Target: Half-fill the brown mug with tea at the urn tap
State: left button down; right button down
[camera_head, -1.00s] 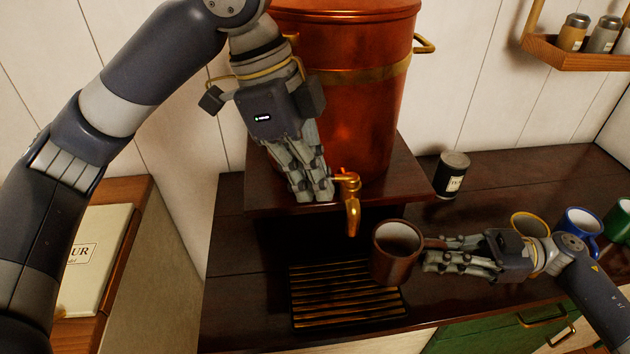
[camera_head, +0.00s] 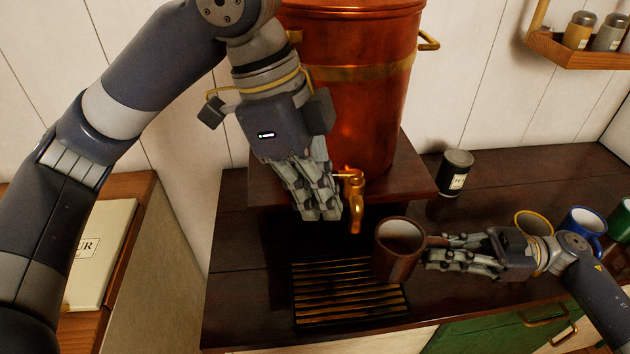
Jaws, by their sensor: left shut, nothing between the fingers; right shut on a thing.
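The copper urn (camera_head: 372,110) stands on a dark raised shelf, with its brass tap (camera_head: 354,200) at the front. My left gripper (camera_head: 322,212) is shut and empty, with its fingertips just left of the tap. Whether they touch it I cannot tell. My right gripper (camera_head: 432,252) is shut on the brown mug (camera_head: 396,262) from the right. The mug is upright, to the right of and below the tap spout, over the right part of the drip tray. Its inside shows pale; I see no tea stream.
The slatted drip tray (camera_head: 335,292) lies on the dark counter below the tap. A dark labelled canister (camera_head: 455,173) stands behind right. Yellow-rimmed (camera_head: 533,222), blue (camera_head: 583,222) and green (camera_head: 621,218) mugs stand near my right arm. A spice rack (camera_head: 575,55) hangs upper right.

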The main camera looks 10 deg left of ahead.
jog(key=shift+r, duration=0.15)
pick_arm(q)
notch_tip(320, 180, up, 9)
jog(key=w, duration=0.3)
jog(key=shift+a, duration=0.45)
